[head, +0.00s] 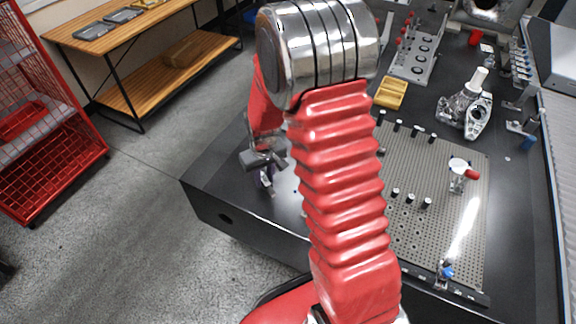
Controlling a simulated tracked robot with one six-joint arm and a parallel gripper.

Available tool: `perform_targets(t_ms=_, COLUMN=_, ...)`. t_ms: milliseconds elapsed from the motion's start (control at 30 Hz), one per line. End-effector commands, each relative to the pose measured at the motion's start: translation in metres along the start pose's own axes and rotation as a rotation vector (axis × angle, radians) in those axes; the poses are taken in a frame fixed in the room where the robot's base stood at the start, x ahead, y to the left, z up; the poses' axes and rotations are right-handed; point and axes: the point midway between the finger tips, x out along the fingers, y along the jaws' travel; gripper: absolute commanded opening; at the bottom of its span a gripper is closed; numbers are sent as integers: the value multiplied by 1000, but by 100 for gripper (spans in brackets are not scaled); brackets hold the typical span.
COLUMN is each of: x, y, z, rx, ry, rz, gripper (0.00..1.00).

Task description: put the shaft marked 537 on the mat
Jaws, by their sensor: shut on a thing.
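My red arm with its chrome joint fills the middle of the head view. My gripper (264,165) shows only in part, left of the arm, low over the left part of the black table. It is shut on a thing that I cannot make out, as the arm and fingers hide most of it. I see no shaft with a readable 537 mark. I cannot pick out a mat; part of the table is hidden behind my arm.
The black table (222,190) bears a grey perforated plate (425,165) with several small black-and-white posts. Behind it are a yellow tray (391,93), a grey block with round holes (418,55) and a metal fixture (465,105). A wooden bench (120,42) and red rack (70,150) stand left.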

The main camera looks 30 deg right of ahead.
Motion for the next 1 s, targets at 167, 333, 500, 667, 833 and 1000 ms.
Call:
perform_targets(t_ms=167, x=13, y=-32, z=-6, rx=57, ry=9, rz=0, gripper=0)
perform_targets(t_ms=333, x=16, y=-39, z=-7, rx=78, ry=13, rz=0, gripper=0)
perform_targets(t_ms=500, x=16, y=-39, z=-7, rx=79, ry=13, rz=0, gripper=0)
perform_targets(t_ms=667, x=16, y=-39, z=-7, rx=78, ry=13, rz=0, gripper=0)
perform_targets(t_ms=833, x=16, y=-41, z=-7, rx=74, ry=13, rz=0, gripper=0)
perform_targets(t_ms=1000, x=16, y=-46, z=-7, rx=65, ry=13, rz=-1, gripper=0)
